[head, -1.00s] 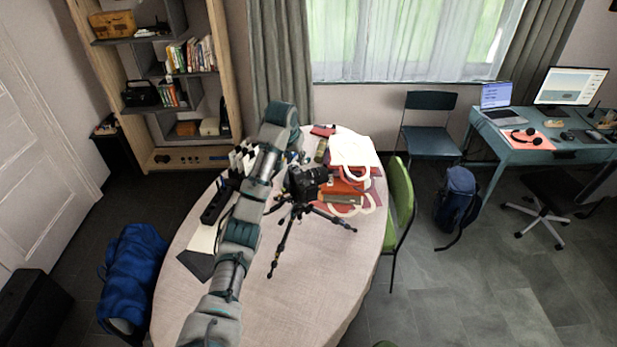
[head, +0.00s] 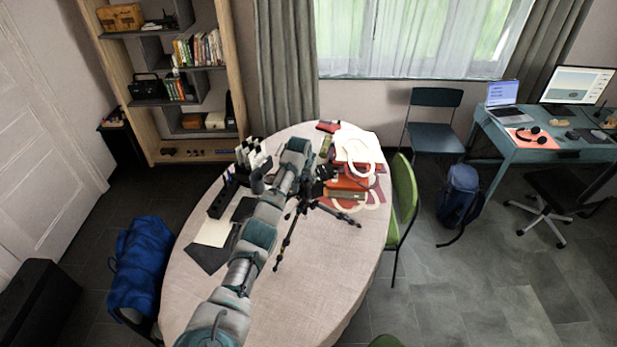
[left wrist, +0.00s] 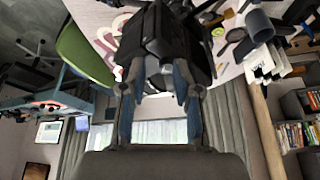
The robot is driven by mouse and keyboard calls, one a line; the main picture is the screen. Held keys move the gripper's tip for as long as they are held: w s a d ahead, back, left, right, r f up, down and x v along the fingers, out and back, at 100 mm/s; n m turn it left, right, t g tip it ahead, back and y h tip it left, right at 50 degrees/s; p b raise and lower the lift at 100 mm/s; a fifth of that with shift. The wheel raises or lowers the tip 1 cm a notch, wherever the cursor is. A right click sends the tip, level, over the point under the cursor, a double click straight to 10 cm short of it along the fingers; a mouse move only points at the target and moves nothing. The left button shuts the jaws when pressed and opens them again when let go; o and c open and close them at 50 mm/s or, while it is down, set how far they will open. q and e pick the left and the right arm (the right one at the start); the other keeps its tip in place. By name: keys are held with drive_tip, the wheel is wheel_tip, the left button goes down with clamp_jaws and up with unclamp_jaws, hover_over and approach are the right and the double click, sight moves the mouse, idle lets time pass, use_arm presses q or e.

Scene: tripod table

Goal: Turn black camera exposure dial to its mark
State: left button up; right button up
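The black camera (head: 324,172) stands on a black tripod (head: 289,236) on the round table; my left arm covers much of it in the head view. In the left wrist view the camera (left wrist: 166,32) fills the top middle, close in front of my left gripper (left wrist: 158,88). Its two fingers are spread apart, one on each side of the camera's near part; I cannot tell whether they touch it. The exposure dial and its mark cannot be made out. My right gripper is not in view.
A black rack (head: 222,197) and dark and pale sheets (head: 207,256) lie on the left of the table (head: 330,270). A green chair (head: 403,195) stands at its right edge. The table's front is clear.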

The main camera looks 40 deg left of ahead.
use_arm(q)
drive_tip(key=shift+s+a+f, duration=0.1)
drive_tip(key=shift+a+f, duration=0.15)
drive_tip(key=shift+a, duration=0.1)
drive_tip(key=shift+a+f, duration=0.15)
drive_tip(key=shift+a, duration=0.3)
clamp_jaws()
drive_tip(key=shift+d+n, duration=0.3)
drive_tip(key=shift+d, duration=0.25)
unclamp_jaws()
drive_tip(key=shift+s+d, duration=0.1)
drive_tip(key=shift+w+a, duration=0.25)
drive_tip(key=shift+a, duration=0.2)
